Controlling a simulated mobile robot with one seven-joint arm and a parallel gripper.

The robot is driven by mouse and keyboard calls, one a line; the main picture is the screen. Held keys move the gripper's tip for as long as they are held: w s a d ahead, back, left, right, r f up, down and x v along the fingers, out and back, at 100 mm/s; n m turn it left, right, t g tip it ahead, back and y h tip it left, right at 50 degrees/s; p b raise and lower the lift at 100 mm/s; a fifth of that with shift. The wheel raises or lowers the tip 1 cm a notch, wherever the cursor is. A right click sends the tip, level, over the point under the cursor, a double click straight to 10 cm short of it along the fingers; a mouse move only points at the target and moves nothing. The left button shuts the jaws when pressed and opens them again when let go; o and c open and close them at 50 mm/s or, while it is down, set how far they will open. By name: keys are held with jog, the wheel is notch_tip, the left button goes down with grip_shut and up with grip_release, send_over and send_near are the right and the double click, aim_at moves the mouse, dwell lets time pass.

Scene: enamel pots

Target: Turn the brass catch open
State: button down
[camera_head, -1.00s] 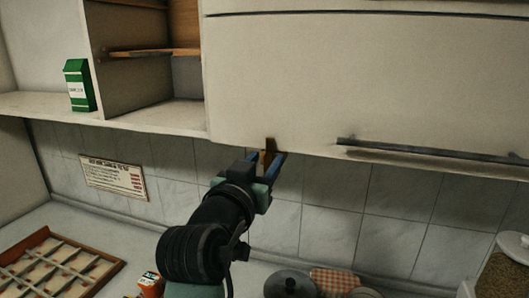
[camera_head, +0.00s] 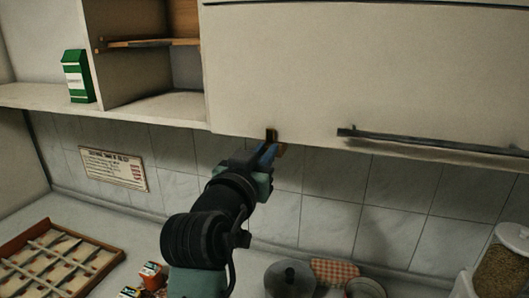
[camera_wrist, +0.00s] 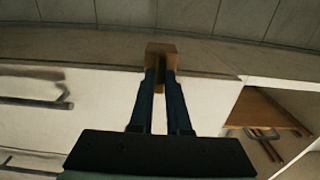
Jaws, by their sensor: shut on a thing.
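The brass catch (camera_head: 282,150) sits at the lower edge of the white cabinet door (camera_head: 350,70), left of the long bar handle. In the wrist view the catch (camera_wrist: 161,49) is a brown block at the cabinet's edge, with a narrow part between my two blue fingers (camera_wrist: 161,80). My fingers hide part of the catch in the head view.
A dark bar handle (camera_head: 430,143) runs along the door to the right. An open shelf (camera_head: 160,108) with a green carton (camera_head: 78,77) is at left. Below are a wooden tray (camera_head: 62,262), small boxes, a dark-lidded pot (camera_head: 289,279) and a glass jar (camera_head: 505,262).

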jog(key=shift+f+m+b, duration=0.1)
jog(key=shift+m+b, duration=0.2)
jog(key=shift+b, duration=0.1)
jog(key=shift+s+d+f+m+b, duration=0.1)
jog(key=shift+d+f+m+b, duration=0.1)
jog(key=shift+m+b, duration=2.55)
jog(key=shift+d+f+m+b, duration=0.15)
jog(key=shift+m+b, duration=2.3)
jog(key=shift+m, duration=0.55)
jog(key=shift+s+d+f+m+b, duration=0.1)
jog(key=shift+d+f+m+b, duration=0.1)
jog(key=shift+m+b, duration=2.55)
jog(key=shift+m, duration=0.3)
jog(key=c, duration=0.9)
grip_release()
